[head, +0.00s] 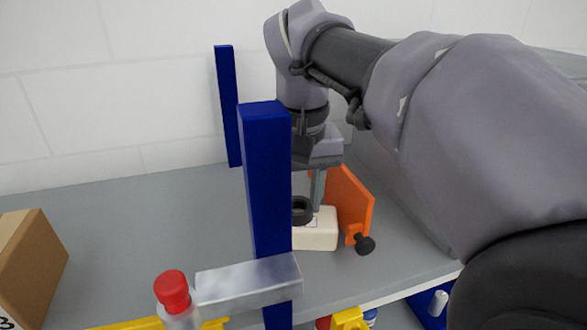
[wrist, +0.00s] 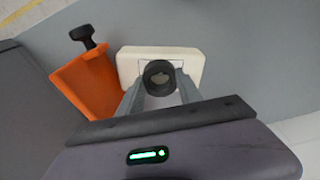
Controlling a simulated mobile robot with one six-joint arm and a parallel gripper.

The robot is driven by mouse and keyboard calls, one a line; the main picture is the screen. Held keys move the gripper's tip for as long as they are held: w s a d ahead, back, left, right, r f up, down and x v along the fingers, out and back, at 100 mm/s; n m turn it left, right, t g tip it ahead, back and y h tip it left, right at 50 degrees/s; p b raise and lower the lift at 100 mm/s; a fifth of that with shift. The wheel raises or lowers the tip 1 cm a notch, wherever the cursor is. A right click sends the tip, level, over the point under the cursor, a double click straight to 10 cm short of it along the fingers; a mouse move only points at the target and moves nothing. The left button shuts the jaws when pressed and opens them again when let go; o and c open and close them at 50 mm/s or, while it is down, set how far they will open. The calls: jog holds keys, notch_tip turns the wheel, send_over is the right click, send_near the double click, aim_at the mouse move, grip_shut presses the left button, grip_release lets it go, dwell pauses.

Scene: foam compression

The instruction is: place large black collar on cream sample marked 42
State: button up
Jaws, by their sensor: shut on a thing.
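The large black collar (head: 302,210) is a dark ring between my gripper's fingers. My gripper (wrist: 160,92) is shut on the collar and points down. The cream sample (head: 316,236) is a pale block lying on the grey table. It also shows in the wrist view (wrist: 190,60), with a thin outlined square partly under the collar. I cannot tell whether the collar touches the sample. The number 42 is not readable.
An orange plate with a black knob (head: 350,205) stands right beside the sample. A blue post (head: 267,180) rises in front and hides part of the area. A metal bar (head: 248,283), a red-capped bottle (head: 173,292) and a cardboard box (head: 30,262) are nearer. The table's left middle is clear.

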jog(key=shift+f, duration=0.2)
jog(key=o, duration=1.4)
jog(key=shift+w+a, duration=0.1)
jog(key=shift+w, duration=0.15)
jog(key=shift+c, duration=0.2)
jog(key=shift+s, duration=0.1)
jog(key=shift+r, duration=0.1)
notch_tip(320, 180, up, 12)
jog(key=s+p, duration=0.1)
jog(key=p, duration=0.3)
jog(key=shift+s+p, duration=0.2)
jog(key=shift+p, duration=0.15)
